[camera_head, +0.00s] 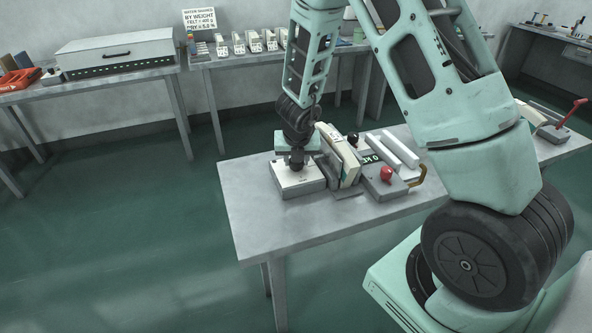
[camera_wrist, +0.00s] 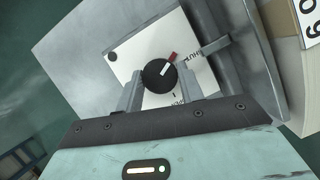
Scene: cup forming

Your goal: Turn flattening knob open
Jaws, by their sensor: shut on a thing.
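The flattening knob is a round black knob (camera_wrist: 157,77) on a white plate (camera_wrist: 126,68) in the wrist view. A red-tipped white pointer (camera_wrist: 170,58) on it points up and slightly right, not at the OPEN mark (camera_wrist: 179,102) below. The word SHUT (camera_wrist: 196,61) is printed to the right. My gripper (camera_wrist: 160,80) is shut on the knob, with one finger on each side. In the head view my gripper (camera_head: 296,164) points down onto the white-topped grey box (camera_head: 300,184) at the left end of the table; the knob is largely hidden there.
Right beside the box stand cream blocks (camera_head: 341,160) and a grey device (camera_head: 382,184) with a red knob and display. The table's (camera_head: 262,232) front left is bare. A back bench holds several small blocks (camera_head: 255,41).

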